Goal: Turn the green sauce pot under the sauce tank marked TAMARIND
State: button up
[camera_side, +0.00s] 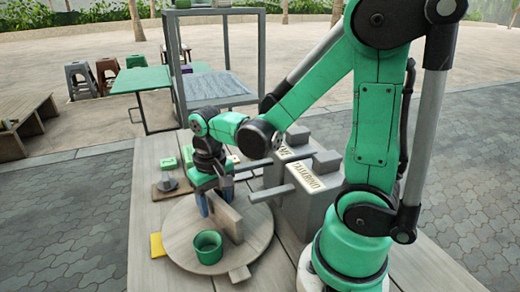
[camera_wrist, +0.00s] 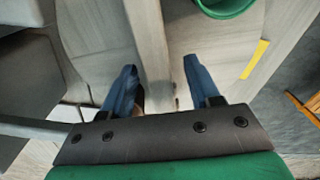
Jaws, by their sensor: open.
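The green sauce pot (camera_side: 208,247) stands upright at the near side of a round wooden turntable (camera_side: 183,228). It also shows at the top edge of the wrist view (camera_wrist: 224,6). An upright wooden board (camera_side: 229,216) stands on the turntable behind the pot. My gripper (camera_side: 212,207) is open above the turntable, its blue fingers on either side of the board. The wrist view shows the board (camera_wrist: 149,45) between my fingers (camera_wrist: 160,88), with gaps on both sides. The grey tank marked TAMARIND (camera_side: 308,180) stands right of the turntable. Its spout (camera_side: 270,193) reaches over the turntable's right edge, away from the pot.
Another grey tank (camera_side: 294,153), its label partly hidden, stands behind the TAMARIND one. A yellow piece (camera_side: 157,245) lies left of the turntable. A dark grey object on a brown board (camera_side: 172,186) and green items (camera_side: 168,163) stand behind it. A wooden tab (camera_side: 240,273) juts out at the front.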

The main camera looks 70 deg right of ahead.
jog(key=shift+f, duration=0.95)
grip_shut()
dwell(0.9)
